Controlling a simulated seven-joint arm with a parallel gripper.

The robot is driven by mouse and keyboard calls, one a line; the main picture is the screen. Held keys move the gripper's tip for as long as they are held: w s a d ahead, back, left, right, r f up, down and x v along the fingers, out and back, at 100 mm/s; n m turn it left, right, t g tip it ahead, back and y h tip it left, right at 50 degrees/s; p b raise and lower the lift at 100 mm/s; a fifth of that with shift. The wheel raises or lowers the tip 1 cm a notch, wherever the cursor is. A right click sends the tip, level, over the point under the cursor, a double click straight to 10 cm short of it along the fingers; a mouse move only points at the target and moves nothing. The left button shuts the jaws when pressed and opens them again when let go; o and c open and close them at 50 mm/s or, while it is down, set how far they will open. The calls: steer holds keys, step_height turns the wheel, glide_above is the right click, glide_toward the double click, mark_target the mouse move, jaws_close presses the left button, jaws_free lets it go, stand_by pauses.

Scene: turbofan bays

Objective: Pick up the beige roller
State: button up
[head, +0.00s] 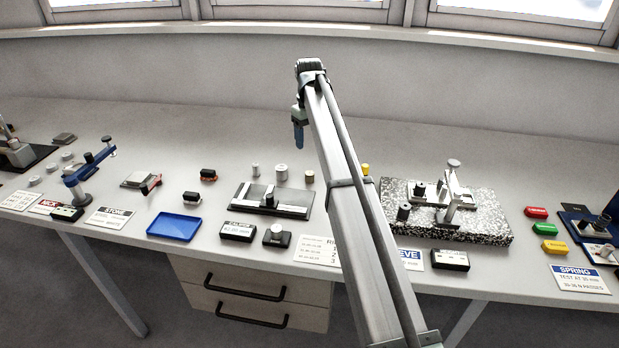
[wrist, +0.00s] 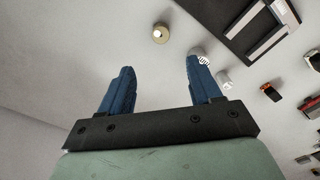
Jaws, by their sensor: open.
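The beige roller (head: 309,177) is a short upright cylinder on the bench, the rightmost of three cylinders behind the dark fixture plate. It also shows in the wrist view (wrist: 160,34), ahead of the gap between my fingertips and apart from them. My gripper (head: 298,135) has blue fingers and hangs above the rear of the bench. In the wrist view my gripper (wrist: 159,67) is open with nothing between its fingers. A wider pale grey cylinder (head: 281,172) and a slim grey one (head: 255,170) stand left of the roller.
The dark plate with a metal fixture (head: 290,207) lies in front of the cylinders. A small yellow piece (head: 365,169) stands right of my arm, near the speckled block (head: 490,230). A blue tray (head: 174,226) lies left. The bench's rear strip is clear.

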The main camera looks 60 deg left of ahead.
mark_target(310, 173)
step_height(310, 173, down, 8)
steer(key=shift+d+f, duration=0.1)
steer(key=shift+f, duration=0.1)
steer(key=shift+s+d+f, duration=0.1)
steer(key=shift+f, duration=1.15)
steer(key=shift+s+d+f, duration=0.1)
steer(key=shift+f, duration=1.15)
jaws_close()
